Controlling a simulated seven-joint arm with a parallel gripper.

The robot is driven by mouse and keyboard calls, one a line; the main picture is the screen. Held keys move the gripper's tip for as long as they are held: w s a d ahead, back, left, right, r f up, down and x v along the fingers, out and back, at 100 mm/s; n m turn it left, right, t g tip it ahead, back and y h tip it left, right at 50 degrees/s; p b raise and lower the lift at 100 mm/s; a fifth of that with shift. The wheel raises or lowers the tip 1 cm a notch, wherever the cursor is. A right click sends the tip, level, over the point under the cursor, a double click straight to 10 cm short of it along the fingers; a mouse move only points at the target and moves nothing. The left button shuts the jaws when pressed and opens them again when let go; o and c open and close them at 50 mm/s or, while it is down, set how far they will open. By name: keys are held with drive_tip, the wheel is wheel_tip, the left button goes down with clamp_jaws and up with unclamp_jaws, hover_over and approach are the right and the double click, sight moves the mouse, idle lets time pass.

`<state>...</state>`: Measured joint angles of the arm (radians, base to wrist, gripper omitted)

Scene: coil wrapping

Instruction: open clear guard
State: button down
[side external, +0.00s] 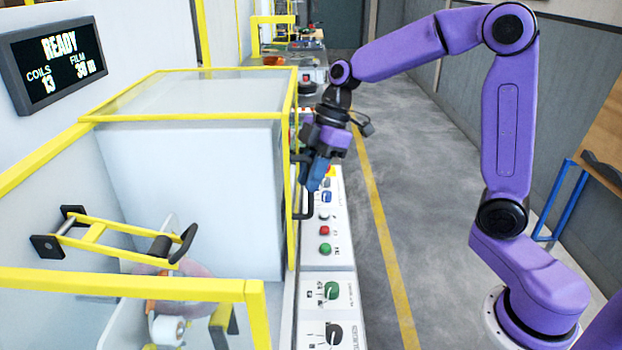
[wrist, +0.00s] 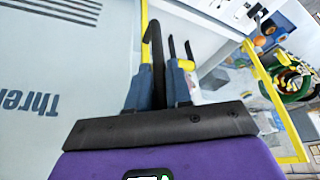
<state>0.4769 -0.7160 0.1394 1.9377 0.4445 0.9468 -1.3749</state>
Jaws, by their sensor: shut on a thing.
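The clear guard (side external: 200,95) is a box of pale see-through panels edged in yellow bars, at the left middle of the side view. A black handle (side external: 306,213) stands on its right side, above the control panel. My gripper (side external: 312,186) has blue fingers and is shut on this handle. In the wrist view the dark handle (wrist: 156,50) rises between the two blue fingers of my gripper (wrist: 157,88). A pale panel with partly cut-off lettering fills the left of that view. The exact finger contact is partly hidden in the side view.
A control panel (side external: 325,262) with buttons and knobs runs below the handle. A wrapping mechanism with a coil (side external: 180,280) shows at the lower left, behind a yellow rail (side external: 130,285). A display (side external: 55,62) reads READY. The floor (side external: 385,190) to the right is clear.

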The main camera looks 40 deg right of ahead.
drive_tip(key=shift+w, duration=0.1)
drive_tip(key=c, duration=1.1)
unclamp_jaws()
drive_tip(key=v, duration=1.7)
drive_tip(key=shift+r, duration=0.3)
drive_tip(key=shift+a, duration=0.1)
drive_tip(key=s+a+f+m+h, duration=0.1)
drive_tip(key=s+f, duration=0.6)
drive_tip(key=s, duration=0.1)
drive_tip(key=s+a+f+m+h, duration=0.1)
drive_tip(key=s+f, duration=0.5)
drive_tip(key=s, duration=0.3)
drive_tip(key=s+a+f+m+h, duration=0.1)
drive_tip(key=s+f+h, duration=0.1)
drive_tip(key=s+f, duration=0.5)
drive_tip(key=shift+s+f+g, duration=0.15)
drive_tip(key=shift+s, duration=0.45)
drive_tip(key=shift+s+f+g, duration=0.15)
drive_tip(key=shift+s, duration=0.45)
